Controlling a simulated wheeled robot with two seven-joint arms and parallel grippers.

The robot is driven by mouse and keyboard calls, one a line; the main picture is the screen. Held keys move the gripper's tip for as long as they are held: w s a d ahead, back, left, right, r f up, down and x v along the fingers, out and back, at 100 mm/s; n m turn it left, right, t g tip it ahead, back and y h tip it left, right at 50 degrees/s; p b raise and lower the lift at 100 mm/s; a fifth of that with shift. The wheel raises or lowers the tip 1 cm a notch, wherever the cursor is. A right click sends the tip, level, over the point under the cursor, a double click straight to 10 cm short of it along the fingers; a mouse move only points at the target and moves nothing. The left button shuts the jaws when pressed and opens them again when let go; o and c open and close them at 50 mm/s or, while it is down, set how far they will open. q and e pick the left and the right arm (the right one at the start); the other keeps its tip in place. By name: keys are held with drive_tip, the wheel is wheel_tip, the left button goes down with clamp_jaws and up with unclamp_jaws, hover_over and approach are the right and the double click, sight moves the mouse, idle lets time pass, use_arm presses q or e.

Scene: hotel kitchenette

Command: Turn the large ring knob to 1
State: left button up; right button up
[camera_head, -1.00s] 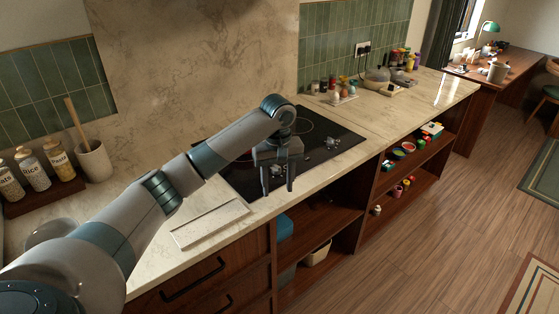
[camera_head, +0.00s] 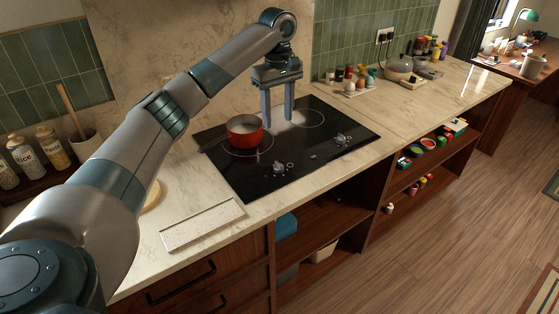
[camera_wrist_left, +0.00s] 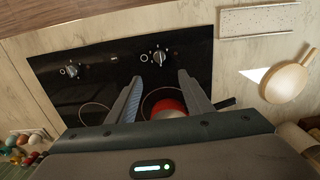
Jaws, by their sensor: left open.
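Two round silver knobs sit along the front of the black cooktop (camera_head: 240,181): a left knob (camera_head: 279,168) and a right knob (camera_head: 341,139). In the wrist view they are the left knob (camera_wrist_left: 160,56) and the right knob (camera_wrist_left: 71,71), with dial marks too small to read. I cannot tell which one serves the large ring. My left gripper (camera_head: 277,120) is open and empty above the rear of the cooktop, behind and apart from both knobs. In the wrist view its fingers (camera_wrist_left: 160,78) point toward the left knob. My right gripper is not in view.
A red pot (camera_head: 246,141) stands on the left ring, close to my left fingers. The right ring (camera_head: 308,119) is bare. A pale board (camera_head: 202,224) lies left of the cooktop on the counter. Eggs and jars (camera_head: 350,84) stand behind right. The counter front is clear.

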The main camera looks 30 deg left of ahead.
sight(278, 164)
use_arm(q)
wheel_tip(278, 164, down, 18)
drive_tip(key=p, duration=0.4)
drive_tip(key=shift+w+r+p, duration=0.1)
drive_tip(key=shift+r+p, duration=0.05)
drive_tip(key=shift+p, duration=0.25)
drive_tip(key=c, duration=1.1)
